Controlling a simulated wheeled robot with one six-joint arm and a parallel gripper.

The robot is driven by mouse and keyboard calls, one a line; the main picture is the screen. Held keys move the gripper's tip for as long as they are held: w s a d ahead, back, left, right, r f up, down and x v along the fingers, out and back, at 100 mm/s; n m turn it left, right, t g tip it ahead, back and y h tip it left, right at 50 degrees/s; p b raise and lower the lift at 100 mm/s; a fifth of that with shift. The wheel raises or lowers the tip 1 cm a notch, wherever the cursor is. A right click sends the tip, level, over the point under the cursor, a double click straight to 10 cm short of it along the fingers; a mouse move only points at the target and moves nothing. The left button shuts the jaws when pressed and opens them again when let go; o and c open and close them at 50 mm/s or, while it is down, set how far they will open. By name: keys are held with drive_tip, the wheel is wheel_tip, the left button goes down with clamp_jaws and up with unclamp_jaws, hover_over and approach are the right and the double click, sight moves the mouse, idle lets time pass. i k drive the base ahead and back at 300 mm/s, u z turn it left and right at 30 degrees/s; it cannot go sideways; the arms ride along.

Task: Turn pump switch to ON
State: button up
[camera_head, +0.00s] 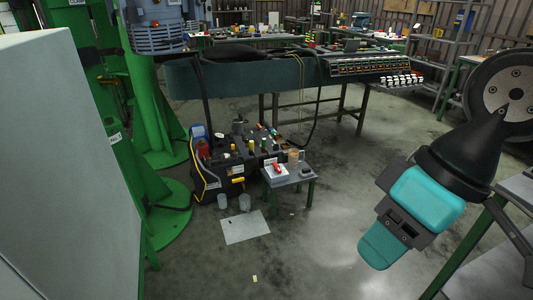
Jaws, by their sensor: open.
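A small white plate or box with a red lever (277,169) sits on a small grey table near the middle of the head view. It looks like a switch, but no label is readable and I cannot tell its setting. I cannot say for sure that it is the pump switch. My gripper (403,224), with teal finger parts, is at the right, close to the camera. It is open, with nothing visible in it, and well apart from the red lever.
The small table (290,180) stands beside a dark crate (228,183) of bottles and tools. A long bench (240,82) is behind. Green machine columns (145,110) and a large pale panel (65,170) fill the left. A table edge (500,278) is lower right.

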sight(278, 169)
drive_tip(key=z, duration=0.05)
drive_tip(key=i, duration=1.3)
drive_tip(key=z, duration=0.45)
drive_tip(key=i, duration=1.15)
drive_tip(key=u, duration=0.5)
drive_tip(key=i, duration=1.05)
drive_tip(key=u, duration=0.55)
